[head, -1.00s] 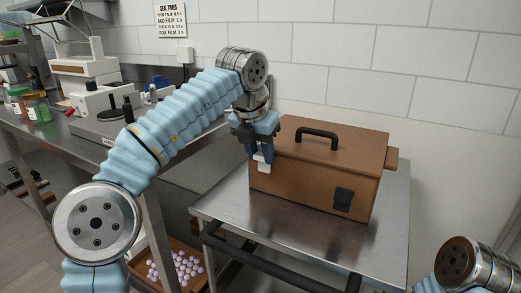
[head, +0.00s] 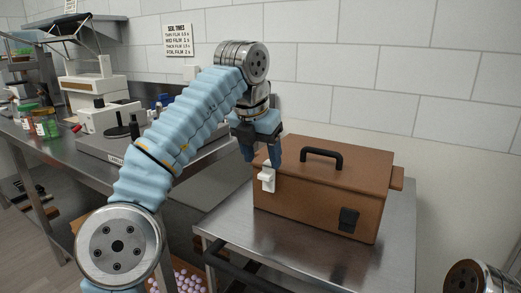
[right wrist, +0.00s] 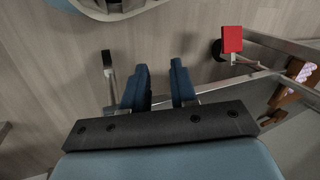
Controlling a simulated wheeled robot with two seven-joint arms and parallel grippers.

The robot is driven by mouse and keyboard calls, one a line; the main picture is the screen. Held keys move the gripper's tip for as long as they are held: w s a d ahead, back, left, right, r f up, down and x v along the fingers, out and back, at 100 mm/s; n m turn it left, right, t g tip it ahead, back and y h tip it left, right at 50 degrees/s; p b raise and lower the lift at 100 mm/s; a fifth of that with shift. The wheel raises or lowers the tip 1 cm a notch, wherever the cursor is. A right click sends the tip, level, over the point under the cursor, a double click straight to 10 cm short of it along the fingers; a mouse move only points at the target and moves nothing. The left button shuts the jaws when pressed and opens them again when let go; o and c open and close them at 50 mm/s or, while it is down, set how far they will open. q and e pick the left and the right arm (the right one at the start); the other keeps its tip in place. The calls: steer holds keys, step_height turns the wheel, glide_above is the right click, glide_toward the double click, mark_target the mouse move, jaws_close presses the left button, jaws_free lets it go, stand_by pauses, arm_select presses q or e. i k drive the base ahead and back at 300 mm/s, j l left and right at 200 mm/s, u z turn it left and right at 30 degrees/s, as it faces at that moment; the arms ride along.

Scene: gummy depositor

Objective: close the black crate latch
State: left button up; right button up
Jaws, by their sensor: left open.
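A brown crate (head: 300,205) with a black handle (head: 321,156) on its lid stands on a steel table. The lid looks down. A black latch (head: 348,218) sits on the right part of its front face; whether it is fastened is too small to tell. A white latch (head: 267,178) sits near the front left corner. My left gripper (head: 262,157) is open, pointing down at this corner just above the white latch; contact is unclear. My right gripper (right wrist: 158,68) has its fingers apart and empty above the floor, far from the crate.
The steel table (head: 230,215) has bare room left of and in front of the crate, with a dark rail (head: 250,268) along its front. A bench (head: 60,145) with jars and devices stands at left. A red pad (right wrist: 232,39) shows in the right wrist view.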

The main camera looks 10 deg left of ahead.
mark_target(347, 219)
steer(key=k, duration=1.5)
